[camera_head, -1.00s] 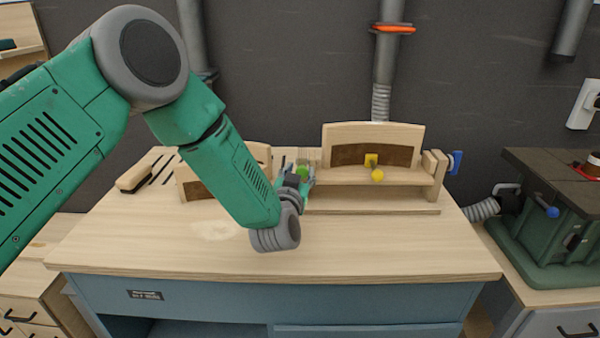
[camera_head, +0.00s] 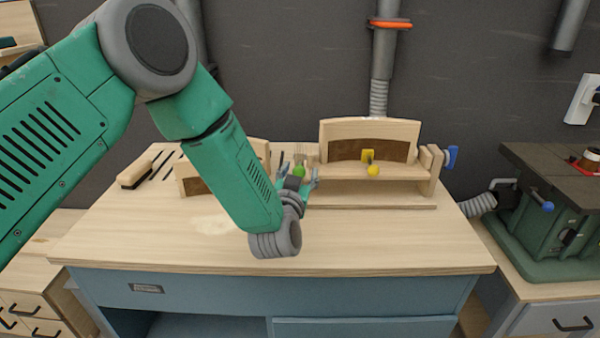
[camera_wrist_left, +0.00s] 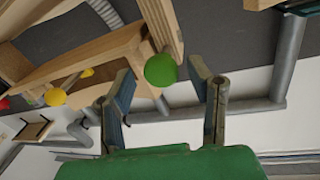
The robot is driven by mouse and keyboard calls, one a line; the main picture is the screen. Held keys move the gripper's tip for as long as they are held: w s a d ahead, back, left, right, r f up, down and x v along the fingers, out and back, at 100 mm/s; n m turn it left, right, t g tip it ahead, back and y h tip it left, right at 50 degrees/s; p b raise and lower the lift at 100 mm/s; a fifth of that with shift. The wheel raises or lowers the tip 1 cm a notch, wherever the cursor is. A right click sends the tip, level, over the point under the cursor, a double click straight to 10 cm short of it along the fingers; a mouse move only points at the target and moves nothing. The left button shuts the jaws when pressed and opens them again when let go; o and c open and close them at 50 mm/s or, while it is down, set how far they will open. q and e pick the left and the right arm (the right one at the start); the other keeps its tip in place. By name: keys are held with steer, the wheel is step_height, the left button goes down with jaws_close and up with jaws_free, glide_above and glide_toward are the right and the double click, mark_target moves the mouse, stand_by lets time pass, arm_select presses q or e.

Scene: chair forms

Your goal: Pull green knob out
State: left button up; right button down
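The green knob (camera_head: 299,171) is a small ball at the middle back of the workbench, partly hidden by my gripper. In the left wrist view the green knob (camera_wrist_left: 161,70) sits at the end of a wooden piece, between and beyond the two fingertips. My left gripper (camera_head: 298,174) is open in front of it, with one finger on either side. The left gripper's fingers (camera_wrist_left: 163,78) show a gap on both sides of the knob, and I see no contact. My right gripper is in neither view.
A yellow knob (camera_head: 373,170) is on the wooden chair-form jig (camera_head: 400,172) to the right. A blue clamp handle (camera_head: 451,158) is at its right end. A brush (camera_head: 133,175) lies at the back left. The bench front (camera_head: 350,240) is clear.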

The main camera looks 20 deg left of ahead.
arm_select(q)
steer(key=shift+w+f, duration=0.15)
steer(key=shift+f, duration=0.1)
steer(key=s+d, duration=0.1)
steer(key=s, duration=1.1)
steer(key=shift+d, duration=0.2)
steer(key=shift+a, duration=0.1)
